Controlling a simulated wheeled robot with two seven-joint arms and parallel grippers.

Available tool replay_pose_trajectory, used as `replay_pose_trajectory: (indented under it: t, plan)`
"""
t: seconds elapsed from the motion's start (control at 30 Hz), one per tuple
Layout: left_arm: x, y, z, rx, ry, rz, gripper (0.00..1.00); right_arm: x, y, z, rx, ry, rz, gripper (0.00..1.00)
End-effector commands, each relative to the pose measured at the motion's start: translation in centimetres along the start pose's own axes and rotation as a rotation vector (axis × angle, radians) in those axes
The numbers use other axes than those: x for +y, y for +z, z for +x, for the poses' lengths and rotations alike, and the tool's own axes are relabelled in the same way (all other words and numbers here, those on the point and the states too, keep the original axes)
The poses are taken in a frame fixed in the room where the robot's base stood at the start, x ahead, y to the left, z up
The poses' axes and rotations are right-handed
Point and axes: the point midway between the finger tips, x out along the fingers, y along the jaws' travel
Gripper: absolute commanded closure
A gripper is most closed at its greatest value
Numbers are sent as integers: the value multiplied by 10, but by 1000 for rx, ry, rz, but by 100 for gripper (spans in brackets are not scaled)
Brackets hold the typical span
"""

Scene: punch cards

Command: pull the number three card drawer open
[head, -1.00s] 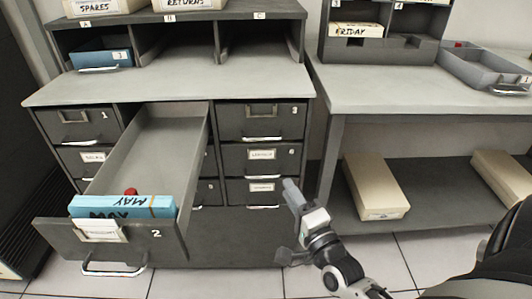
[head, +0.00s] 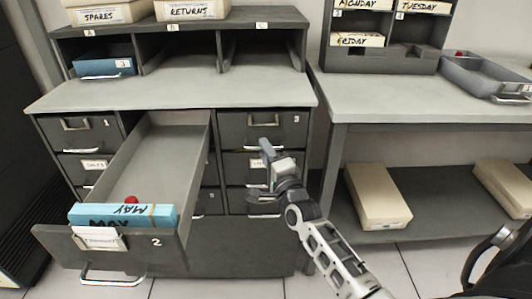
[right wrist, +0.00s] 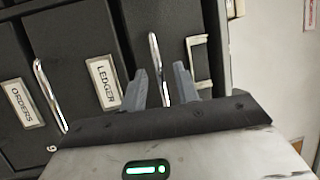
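The number three drawer (head: 232,128) is the top right drawer of the dark grey cabinet, and it is shut. Its bar handle (head: 264,147) runs across the front below an empty label frame. My right gripper (head: 270,166) is in front of the cabinet just below that handle in the head view. In the right wrist view its two fingers (right wrist: 160,88) are apart, with the number three handle (right wrist: 156,62) showing between them. The fingers do not look closed on it; I cannot tell how deep they reach. My left gripper is not in view.
The number two drawer (head: 152,254) stands pulled far out, with a blue MAY card block (head: 122,216) in it. The LEDGER drawer label (right wrist: 104,82) is just below drawer three. A table (head: 425,100) stands to the right, with pale boxes (head: 378,196) on its lower shelf.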

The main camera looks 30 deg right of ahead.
Motion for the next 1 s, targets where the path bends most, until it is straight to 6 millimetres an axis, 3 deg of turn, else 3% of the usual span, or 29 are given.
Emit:
replay_pose_trajectory:
  t: [0.3,0.43,0.77,1.0]
  plan:
    - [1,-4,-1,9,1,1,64,0,0,3,-1,1,0,69]
    - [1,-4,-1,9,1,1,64,0,0,3,0,1,0,100]
    - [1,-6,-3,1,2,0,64,-3,3,-4,-1,2,1,100]
    - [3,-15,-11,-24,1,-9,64,-13,22,-39,0,6,4,100]
